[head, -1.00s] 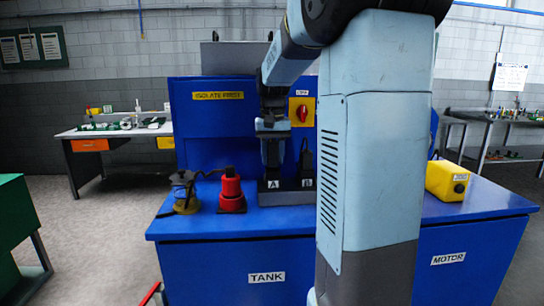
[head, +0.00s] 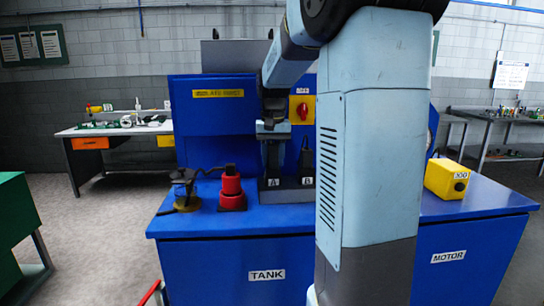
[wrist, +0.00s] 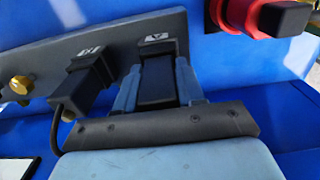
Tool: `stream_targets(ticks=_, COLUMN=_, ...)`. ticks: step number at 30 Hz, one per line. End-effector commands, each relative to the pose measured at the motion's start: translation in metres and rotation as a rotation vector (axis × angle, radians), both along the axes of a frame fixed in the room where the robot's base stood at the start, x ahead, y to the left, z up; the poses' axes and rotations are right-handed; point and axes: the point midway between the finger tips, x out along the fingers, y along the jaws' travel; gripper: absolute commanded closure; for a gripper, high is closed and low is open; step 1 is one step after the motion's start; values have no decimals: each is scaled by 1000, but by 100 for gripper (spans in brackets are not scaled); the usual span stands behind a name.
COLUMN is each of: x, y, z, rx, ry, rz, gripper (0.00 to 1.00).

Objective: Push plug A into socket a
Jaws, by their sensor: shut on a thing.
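My gripper (wrist: 157,68) is shut on plug A (wrist: 157,82), a black block held between its two grey-blue fingers. The plug's far end meets the dark socket strip (wrist: 122,42) at the place with the white A label (wrist: 157,37). How deep it sits in socket a cannot be told. In the head view my gripper (head: 272,158) points down over the strip's A label (head: 273,182). The fingers and strip hide most of the plug there. A second black plug (wrist: 84,88) with a cable stands beside it at the B label (wrist: 90,51).
A red round fitting (head: 231,190) with a black top and a dark and brass device (head: 185,190) stand left of the strip. A yellow box (head: 446,178) is on the right of the blue bench (head: 230,224). A blue panel with a red switch (head: 302,111) rises behind.

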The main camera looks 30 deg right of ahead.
Motion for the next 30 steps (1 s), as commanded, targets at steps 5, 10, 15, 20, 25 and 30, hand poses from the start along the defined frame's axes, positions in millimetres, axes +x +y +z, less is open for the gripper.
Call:
stream_targets(ticks=5, x=0, y=0, z=-4, rx=0, ry=0, rz=0, gripper=99)
stream_targets(ticks=10, x=0, y=0, z=-6, rx=0, ry=0, rz=0, gripper=57)
stream_targets(ticks=15, x=0, y=0, z=-6, rx=0, ry=0, rz=-1, gripper=41)
stream_targets(ticks=20, x=0, y=0, z=-6, rx=0, ry=0, rz=0, gripper=32)
stream_targets(ticks=25, x=0, y=0, z=-5, rx=0, ry=0, rz=0, gripper=32)
stream_targets(ticks=30, x=0, y=0, z=5, rx=-1, ry=-2, rz=0, gripper=32)
